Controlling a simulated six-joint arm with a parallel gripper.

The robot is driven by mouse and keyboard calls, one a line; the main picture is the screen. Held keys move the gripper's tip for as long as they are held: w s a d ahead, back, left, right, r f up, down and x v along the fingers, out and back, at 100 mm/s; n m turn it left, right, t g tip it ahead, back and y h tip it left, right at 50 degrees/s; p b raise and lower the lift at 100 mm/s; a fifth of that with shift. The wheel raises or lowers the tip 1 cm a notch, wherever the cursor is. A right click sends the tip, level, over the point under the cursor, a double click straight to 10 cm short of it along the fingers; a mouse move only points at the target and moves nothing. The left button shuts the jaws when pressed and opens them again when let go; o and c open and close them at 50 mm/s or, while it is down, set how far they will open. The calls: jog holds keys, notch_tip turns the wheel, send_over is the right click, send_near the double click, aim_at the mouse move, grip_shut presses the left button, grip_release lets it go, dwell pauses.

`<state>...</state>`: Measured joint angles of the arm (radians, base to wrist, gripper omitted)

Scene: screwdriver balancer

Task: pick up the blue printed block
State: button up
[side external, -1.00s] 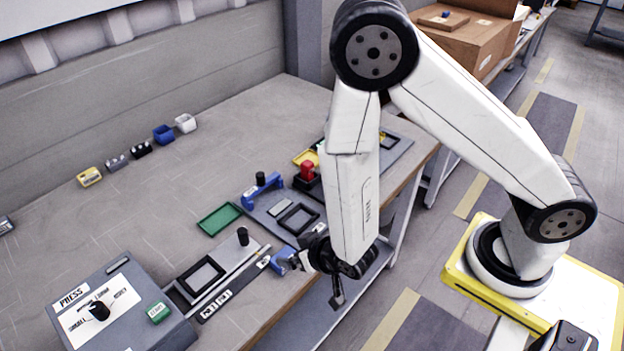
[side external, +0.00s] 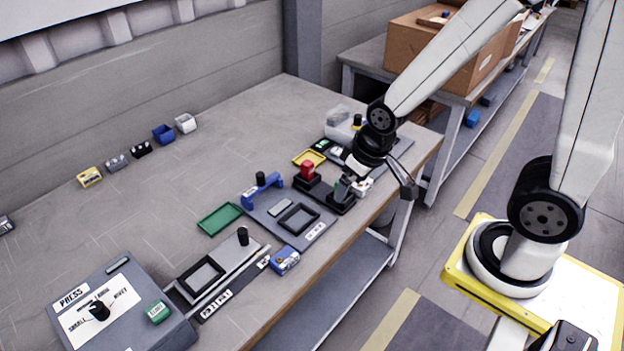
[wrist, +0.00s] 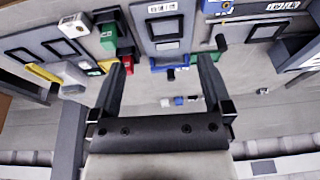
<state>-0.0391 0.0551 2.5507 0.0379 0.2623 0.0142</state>
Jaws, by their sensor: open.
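The blue printed block (side external: 285,260) lies on the bench near its front edge, just in front of a grey plate with a black square frame. A pale printed label shows on it. In the wrist view a blue block (wrist: 217,7), probably the same one, is at the top edge, partly cut off. My gripper (wrist: 165,60) is open and nothing shows between its fingers. In the side view it is well to the right of the block, over the area of the red and green blocks, and its fingertips are hard to make out there.
A red block (side external: 307,170) in a black holder and a green block stand close to my gripper, with a white block (wrist: 74,25) beside them. A press box (side external: 115,300) stands front left.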

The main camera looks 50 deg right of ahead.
jog(key=shift+s+d+r+g, duration=0.3)
jog(key=shift+s+d+r, duration=0.2)
jog(key=shift+s+d, duration=0.15)
jog(key=shift+w, duration=0.1)
jog(key=m+g+y, duration=0.2)
jog(key=m+y, duration=0.2)
jog(key=m, duration=1.4)
send_near(284, 256)
jog(key=shift+x, duration=2.45)
jog(key=shift+f, duration=0.2)
jog(key=shift+x, duration=2.45)
jog(key=shift+a, duration=0.1)
